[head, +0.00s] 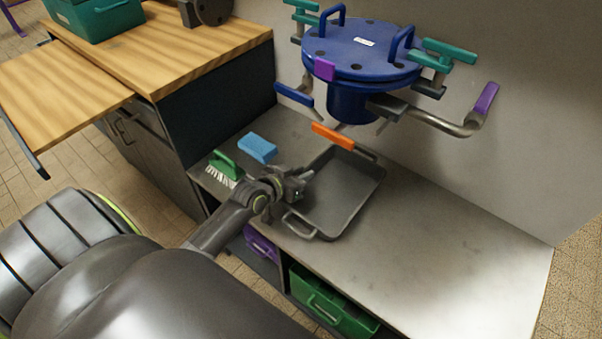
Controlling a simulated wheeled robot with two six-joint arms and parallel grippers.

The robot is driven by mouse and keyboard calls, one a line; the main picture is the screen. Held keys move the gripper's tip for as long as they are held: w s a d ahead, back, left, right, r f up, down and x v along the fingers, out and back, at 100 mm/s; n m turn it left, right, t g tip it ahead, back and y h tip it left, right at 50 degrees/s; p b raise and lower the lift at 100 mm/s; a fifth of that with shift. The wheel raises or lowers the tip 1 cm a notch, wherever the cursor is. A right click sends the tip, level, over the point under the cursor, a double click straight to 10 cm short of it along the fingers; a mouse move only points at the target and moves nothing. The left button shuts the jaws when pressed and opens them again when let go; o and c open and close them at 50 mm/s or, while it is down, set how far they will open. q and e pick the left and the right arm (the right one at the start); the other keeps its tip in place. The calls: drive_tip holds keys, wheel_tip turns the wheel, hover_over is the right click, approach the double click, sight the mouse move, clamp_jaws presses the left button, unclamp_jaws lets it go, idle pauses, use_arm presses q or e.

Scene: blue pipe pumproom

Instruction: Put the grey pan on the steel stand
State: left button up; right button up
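The grey pan (345,188) is a shallow rectangular tray with a loop handle at its near end. It lies flat on a grey worktop (450,250) below a blue flanged fitting. My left gripper (304,183) is at the pan's left rim, with its fingers close to or over the edge. Whether the fingers touch or grip the rim cannot be made out, nor how far apart they are. I cannot pick out a separate steel stand in this view. My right gripper is not in view.
A green brush (225,165) and a blue block (257,148) lie left of the pan. An orange-handled item (333,136) is at its far end. The blue fitting (362,55) with projecting levers overhangs the back. The worktop's right part is clear. A wooden bench (190,45) stands left.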

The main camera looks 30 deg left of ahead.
use_arm(q)
drive_tip(key=shift+r, duration=0.15)
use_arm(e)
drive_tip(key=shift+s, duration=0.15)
